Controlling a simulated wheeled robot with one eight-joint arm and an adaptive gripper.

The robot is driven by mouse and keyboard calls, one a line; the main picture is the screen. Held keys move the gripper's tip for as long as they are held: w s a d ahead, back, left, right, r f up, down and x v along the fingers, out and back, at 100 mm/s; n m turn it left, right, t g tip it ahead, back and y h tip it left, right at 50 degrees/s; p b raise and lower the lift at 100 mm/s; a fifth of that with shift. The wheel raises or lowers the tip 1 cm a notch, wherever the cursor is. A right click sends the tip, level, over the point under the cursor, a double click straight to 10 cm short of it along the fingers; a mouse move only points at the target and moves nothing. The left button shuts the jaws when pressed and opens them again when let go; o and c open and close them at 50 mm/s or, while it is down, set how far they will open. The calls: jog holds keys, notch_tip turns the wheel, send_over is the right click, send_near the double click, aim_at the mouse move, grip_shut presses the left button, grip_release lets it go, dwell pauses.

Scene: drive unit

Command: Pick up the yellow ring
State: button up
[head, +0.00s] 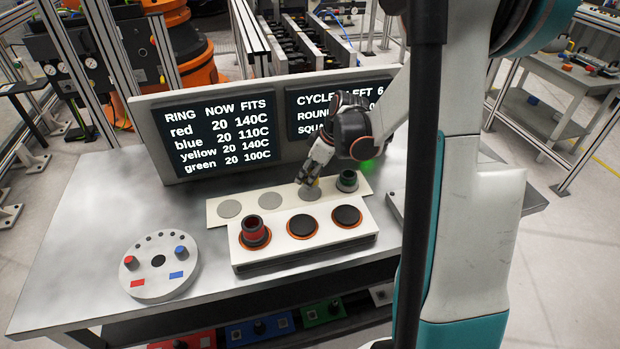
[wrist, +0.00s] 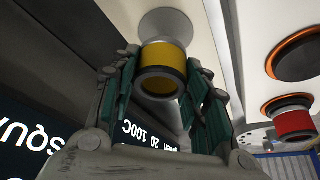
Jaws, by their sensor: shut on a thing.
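The yellow ring (wrist: 165,60), a short yellow cylinder with a dark band and a hollow middle, is between the green-padded fingers of my gripper (wrist: 163,72) in the wrist view. The fingers are shut on it from both sides. A grey disc (wrist: 165,20) shows right behind the ring; I cannot tell whether they touch. In the head view my gripper (head: 308,186) points down over the white strip (head: 220,217), at the third grey disc (head: 309,194). Only a small bit of yellow shows there, the rest being hidden by the fingers.
A green ring (head: 347,180) stands just right of my gripper. In front is a white block (head: 300,250) with a red ring (head: 255,230) on its left seat and two black-topped seats. A screen (head: 215,130) stands close behind. A round white panel (head: 158,285) lies left.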

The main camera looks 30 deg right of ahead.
notch_tip(320, 180, up, 19)
jog(key=p, duration=0.7)
